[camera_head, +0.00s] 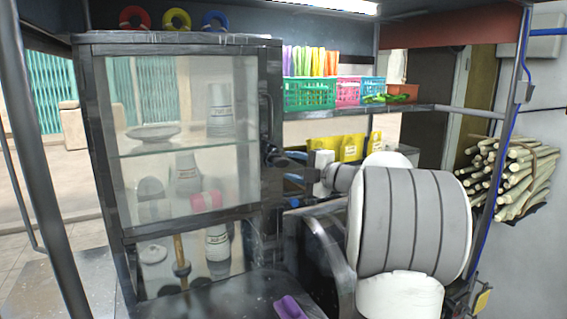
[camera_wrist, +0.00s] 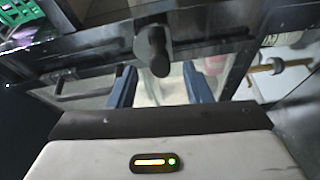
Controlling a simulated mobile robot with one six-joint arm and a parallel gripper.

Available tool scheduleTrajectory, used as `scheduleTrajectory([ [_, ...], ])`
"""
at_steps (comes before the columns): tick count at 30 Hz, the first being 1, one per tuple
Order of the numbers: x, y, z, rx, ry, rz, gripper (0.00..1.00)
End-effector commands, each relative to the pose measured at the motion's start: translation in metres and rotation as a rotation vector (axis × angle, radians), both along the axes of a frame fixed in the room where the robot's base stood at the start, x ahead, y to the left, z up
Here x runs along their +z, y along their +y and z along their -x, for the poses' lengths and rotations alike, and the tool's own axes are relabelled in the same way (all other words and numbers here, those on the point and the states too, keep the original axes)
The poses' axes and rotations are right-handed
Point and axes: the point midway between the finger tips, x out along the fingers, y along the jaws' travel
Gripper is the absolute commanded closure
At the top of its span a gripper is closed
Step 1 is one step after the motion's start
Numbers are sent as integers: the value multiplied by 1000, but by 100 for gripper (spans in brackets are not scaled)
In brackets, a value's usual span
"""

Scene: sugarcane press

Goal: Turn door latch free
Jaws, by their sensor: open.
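The display cabinet's glass door (camera_head: 190,140) has a black frame and looks closed. Its dark latch (camera_head: 270,154) sits on the right side of the frame, and the wrist view shows it as a black rounded handle (camera_wrist: 154,50). My gripper (camera_head: 287,167) comes in from the right with its blue fingers pointing at the latch. In the wrist view my gripper (camera_wrist: 159,72) is open, with one finger on each side of the handle's lower end. I see gaps between the fingers and the handle; how deep it reaches between them is unclear.
Inside the cabinet are shelves with cups (camera_head: 220,108) and a plate (camera_head: 153,132). Coloured baskets (camera_head: 310,94) stand on a shelf to the right. Yellow packets (camera_head: 352,147) lie behind my arm. Sugarcane stalks (camera_head: 515,175) are stacked at the far right.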

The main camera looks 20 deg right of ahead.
Motion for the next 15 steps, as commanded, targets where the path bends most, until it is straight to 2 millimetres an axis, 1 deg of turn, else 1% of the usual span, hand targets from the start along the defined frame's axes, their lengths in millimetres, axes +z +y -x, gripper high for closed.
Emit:
scheduleTrajectory([
  [1,1,4,-7,2,1,-1,55],
  [3,1,8,-16,2,1,-1,55],
  [6,1,11,-23,0,1,-2,55],
  [9,0,13,-27,-1,1,-1,55],
  [15,0,13,-28,-1,1,-1,55],
])
